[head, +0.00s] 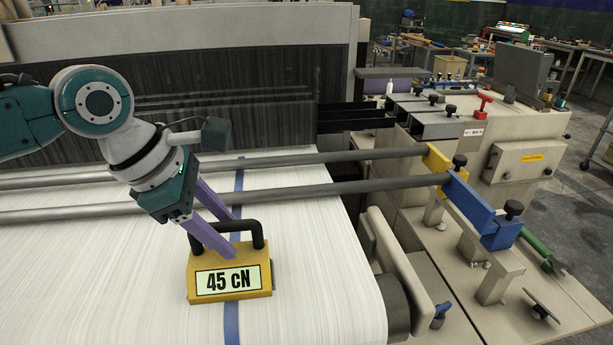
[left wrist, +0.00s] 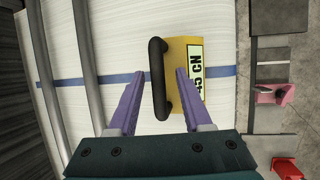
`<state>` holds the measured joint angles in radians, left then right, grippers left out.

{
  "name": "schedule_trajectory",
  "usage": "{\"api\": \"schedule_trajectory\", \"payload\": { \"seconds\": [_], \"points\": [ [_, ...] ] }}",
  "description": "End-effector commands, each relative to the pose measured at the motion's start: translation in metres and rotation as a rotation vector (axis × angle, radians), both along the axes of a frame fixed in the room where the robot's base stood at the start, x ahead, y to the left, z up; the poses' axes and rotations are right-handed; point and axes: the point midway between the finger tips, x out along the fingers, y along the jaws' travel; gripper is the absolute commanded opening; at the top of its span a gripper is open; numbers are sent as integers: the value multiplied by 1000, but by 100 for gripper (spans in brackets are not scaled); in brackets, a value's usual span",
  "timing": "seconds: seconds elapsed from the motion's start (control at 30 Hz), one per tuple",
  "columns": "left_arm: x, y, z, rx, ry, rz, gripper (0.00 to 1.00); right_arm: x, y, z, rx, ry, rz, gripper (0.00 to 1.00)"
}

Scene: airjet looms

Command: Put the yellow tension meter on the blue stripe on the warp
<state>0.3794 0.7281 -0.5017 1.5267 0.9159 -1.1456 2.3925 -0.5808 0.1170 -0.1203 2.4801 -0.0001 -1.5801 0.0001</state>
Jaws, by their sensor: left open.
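The yellow tension meter (head: 231,301), with a dark handle (head: 226,227) and a display reading "45 cN", sits upright on the white warp (head: 310,270). It lies across the blue stripe (head: 231,325), which shows in front of it and behind it. In the left wrist view the stripe (left wrist: 90,79) runs out on both sides of the meter (left wrist: 177,52). My left gripper (head: 231,237) is open, with its purple fingers on either side of the handle. In the left wrist view a gap shows between each finger and the handle (left wrist: 157,70). My right gripper is not in view.
Two grey bars (head: 330,192) cross the warp just behind the meter, below my left arm. A blue bracket (head: 480,205) and a yellow one (head: 437,160) hold their right ends. The warp around the meter is clear at left and right.

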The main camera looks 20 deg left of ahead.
Motion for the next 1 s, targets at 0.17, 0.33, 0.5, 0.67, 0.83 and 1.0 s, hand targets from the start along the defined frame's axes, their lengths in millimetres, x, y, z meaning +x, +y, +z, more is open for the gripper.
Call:
{"api": "schedule_trajectory", "payload": {
  "seconds": [0.17,0.33,0.5,0.67,0.83,1.0],
  "points": [
    [-3,2,9,0,0,0,50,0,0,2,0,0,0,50],
    [-14,10,39,3,-2,-2,50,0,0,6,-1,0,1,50],
    [-27,19,74,2,-3,-1,50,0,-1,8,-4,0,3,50],
    [-37,25,98,0,-1,0,50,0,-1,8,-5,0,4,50],
    [-45,24,105,13,-2,-38,50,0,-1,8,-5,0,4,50],
    [-67,-6,72,138,-65,-392,50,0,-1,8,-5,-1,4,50]
  ]
}}
